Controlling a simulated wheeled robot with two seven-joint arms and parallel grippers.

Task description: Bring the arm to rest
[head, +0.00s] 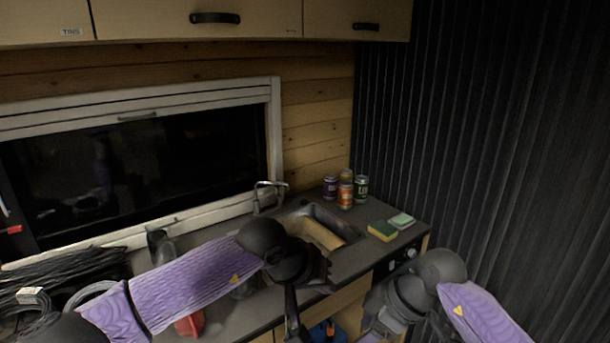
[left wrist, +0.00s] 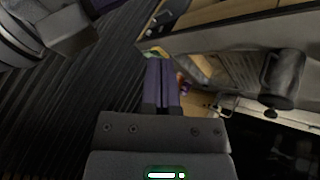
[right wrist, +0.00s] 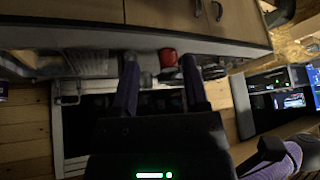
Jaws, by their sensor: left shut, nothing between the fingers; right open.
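My left gripper (left wrist: 161,64) is shut and empty, its two purple fingers pressed together in the left wrist view. In the head view my left arm reaches across the counter, with its dark wrist in front of the counter edge by the sink. My right gripper (right wrist: 159,66) is open, with a clear gap between its fingers and nothing held. In the head view my right arm comes in low at the right; its fingers are not clear there.
A sink (head: 322,232), several cans (head: 345,196) and two sponges (head: 382,231) are on the counter (head: 375,255). A red cup (right wrist: 167,58) shows beyond my right fingers. Cables (head: 70,268) lie at left. A dark ribbed wall (head: 470,130) is at right.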

